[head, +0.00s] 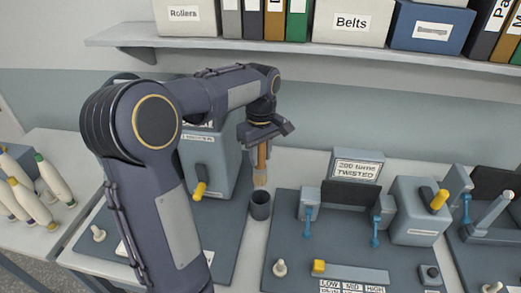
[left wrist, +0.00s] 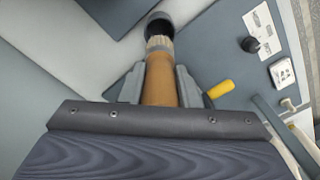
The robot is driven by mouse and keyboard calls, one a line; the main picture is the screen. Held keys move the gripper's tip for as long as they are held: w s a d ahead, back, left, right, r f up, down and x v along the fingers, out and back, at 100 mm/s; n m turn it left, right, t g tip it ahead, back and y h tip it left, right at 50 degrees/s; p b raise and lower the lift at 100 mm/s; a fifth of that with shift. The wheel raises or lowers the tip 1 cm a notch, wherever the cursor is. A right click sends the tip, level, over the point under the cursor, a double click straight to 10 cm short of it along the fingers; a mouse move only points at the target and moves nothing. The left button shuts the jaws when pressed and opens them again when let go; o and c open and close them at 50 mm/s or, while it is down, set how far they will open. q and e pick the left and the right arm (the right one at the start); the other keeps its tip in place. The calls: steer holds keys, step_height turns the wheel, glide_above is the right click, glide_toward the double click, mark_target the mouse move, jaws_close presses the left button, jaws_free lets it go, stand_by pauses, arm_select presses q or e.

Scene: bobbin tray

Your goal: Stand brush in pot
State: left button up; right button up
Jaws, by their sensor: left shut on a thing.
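My left gripper (head: 263,148) is shut on the brush (head: 262,160), gripping its orange-brown wooden handle. The brush hangs nearly upright with its pale bristles (head: 260,179) pointing down. The dark grey pot (head: 260,205) stands on the bench just below the bristles, its opening facing up. In the head view the bristle tip appears a little above the pot's rim. In the left wrist view the brush handle (left wrist: 160,80) sits between the two fingers, and the pot (left wrist: 160,22) shows beyond the bristles. My right gripper is in neither view.
A grey machine with a yellow handle (head: 199,190) stands left of the pot. A machine with blue clamps (head: 308,215) and a sign (head: 357,166) stand to the right. White pegs (head: 279,267) stand in front. A shelf (head: 300,50) with boxes and binders runs above.

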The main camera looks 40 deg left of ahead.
mark_target(261, 181)
arm_select(q)
steer(key=shift+f+b, duration=1.65)
steer(key=shift+f, duration=0.6)
steer(key=shift+f+b, duration=2)
steer(key=shift+f, duration=1.05)
steer(key=o, duration=1)
steer(key=shift+o, duration=0.2)
step_height(261, 181, up, 8)
steer(key=shift+f, duration=0.1)
steer(key=shift+s, duration=0.1)
